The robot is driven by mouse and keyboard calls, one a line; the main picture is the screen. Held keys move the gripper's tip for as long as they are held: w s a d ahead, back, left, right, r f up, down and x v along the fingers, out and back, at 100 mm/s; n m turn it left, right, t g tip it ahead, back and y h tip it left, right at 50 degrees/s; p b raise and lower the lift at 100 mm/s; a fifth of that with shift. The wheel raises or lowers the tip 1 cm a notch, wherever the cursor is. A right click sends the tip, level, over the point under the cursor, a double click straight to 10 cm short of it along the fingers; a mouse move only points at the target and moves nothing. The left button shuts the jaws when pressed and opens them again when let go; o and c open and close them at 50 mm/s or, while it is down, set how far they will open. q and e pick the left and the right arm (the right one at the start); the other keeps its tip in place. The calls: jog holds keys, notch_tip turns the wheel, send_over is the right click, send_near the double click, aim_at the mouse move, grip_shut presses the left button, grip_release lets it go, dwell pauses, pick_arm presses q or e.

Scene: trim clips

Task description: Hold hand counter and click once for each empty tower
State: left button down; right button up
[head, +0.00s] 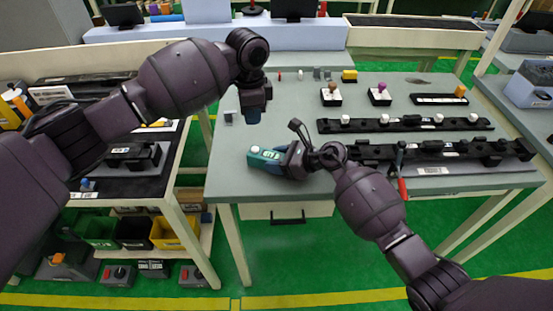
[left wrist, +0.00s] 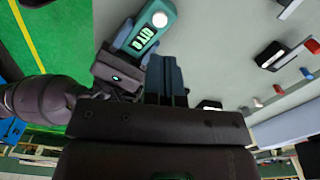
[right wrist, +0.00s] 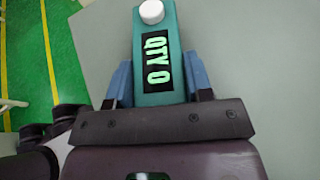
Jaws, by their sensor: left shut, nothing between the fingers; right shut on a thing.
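The teal hand counter (head: 262,154) has a white round button at one end and a green display. In the right wrist view the counter (right wrist: 152,35) reads QTY 0. My right gripper (head: 282,160) is shut on its body, one blue finger on each side, at the table's left front. My left gripper (head: 254,117) is shut and empty, pointing down beyond the counter and apart from it. A far black trim strip (head: 390,125) carries several white-topped towers. A nearer black trim strip (head: 452,150) has dark towers with no white tops visible; my right arm partly hides its left end.
A red-handled tool (head: 402,187) is at the near strip's front. A side bench (head: 160,185) is at left.

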aim_at(256, 150)
pick_arm(q)
jog(key=shift+f, duration=0.1)
jog(key=m+t+h, duration=0.1)
jog(key=h, duration=0.1)
jog(key=r+m+t+h, duration=0.1)
jog(key=t+h, duration=0.1)
jog(key=h, duration=0.1)
jog(key=r+m+t+h, duration=0.1)
jog(key=t+h, duration=0.1)
jog(key=shift+s, duration=0.3)
jog(key=shift+f, duration=0.1)
jog(key=shift+f, duration=4.35)
jog(key=shift+f, duration=0.9)
jog(key=shift+r, duration=0.9)
